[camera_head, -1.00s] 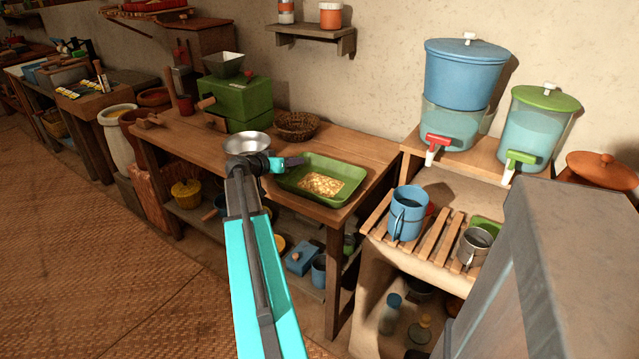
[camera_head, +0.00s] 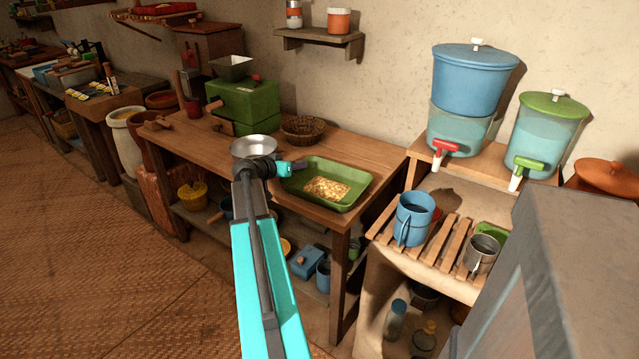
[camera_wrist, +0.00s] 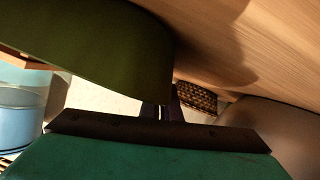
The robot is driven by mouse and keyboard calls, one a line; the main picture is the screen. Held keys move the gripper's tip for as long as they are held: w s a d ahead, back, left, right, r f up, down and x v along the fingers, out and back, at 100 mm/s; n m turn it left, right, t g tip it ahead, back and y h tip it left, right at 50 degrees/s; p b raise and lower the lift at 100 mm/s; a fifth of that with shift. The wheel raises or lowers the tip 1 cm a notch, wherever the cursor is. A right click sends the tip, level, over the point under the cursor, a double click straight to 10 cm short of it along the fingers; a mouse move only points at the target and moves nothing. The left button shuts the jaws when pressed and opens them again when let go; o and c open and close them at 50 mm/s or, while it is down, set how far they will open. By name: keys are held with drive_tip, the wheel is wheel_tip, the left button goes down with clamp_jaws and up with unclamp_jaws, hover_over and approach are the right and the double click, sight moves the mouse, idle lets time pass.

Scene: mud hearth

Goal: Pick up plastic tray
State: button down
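The plastic tray (camera_head: 352,192) is green and shallow, with yellowish pieces in it. It rests on the wooden table, near the right end. My gripper (camera_head: 296,168) is at the tray's left rim, reaching in level from the left. In the wrist view, the tray's green side (camera_wrist: 95,50) fills the upper left and meets my gripper's dark fingers (camera_wrist: 161,112). The fingers are close together with a narrow gap, and look shut on the rim. The exact contact is partly hidden by the tray.
A metal bowl (camera_head: 254,146) stands just left of my gripper. A woven basket (camera_head: 303,129) and a green mill (camera_head: 243,104) are behind. Right of the table (camera_head: 368,154), a slatted rack (camera_head: 443,244) holds a blue mug (camera_head: 413,219). The table's front edge is close to the tray.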

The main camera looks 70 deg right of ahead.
drive_tip(key=shift+r, duration=0.1)
drive_tip(key=shift+r, duration=1.8)
drive_tip(key=s+a, duration=0.1)
drive_tip(key=a, duration=0.3)
drive_tip(key=s+a, duration=0.1)
drive_tip(key=a, duration=0.3)
drive_tip(key=s+a+r+b, duration=0.1)
drive_tip(key=a, duration=0.3)
drive_tip(key=shift+a, duration=0.4)
drive_tip(key=shift+a+f+b, duration=0.15)
drive_tip(key=shift+a+b, duration=0.05)
drive_tip(key=shift+b, duration=0.25)
drive_tip(key=a+b, duration=0.1)
drive_tip(key=b, duration=0.3)
drive_tip(key=shift+s, duration=0.1)
drive_tip(key=a+b, duration=0.1)
drive_tip(key=b, duration=0.1)
drive_tip(key=shift+s+b, duration=0.15)
drive_tip(key=shift+b, duration=0.2)
drive_tip(key=shift+a+r+b, duration=0.15)
drive_tip(key=shift+r+b, duration=0.1)
drive_tip(key=shift+b, duration=0.1)
drive_tip(key=shift+r, duration=0.15)
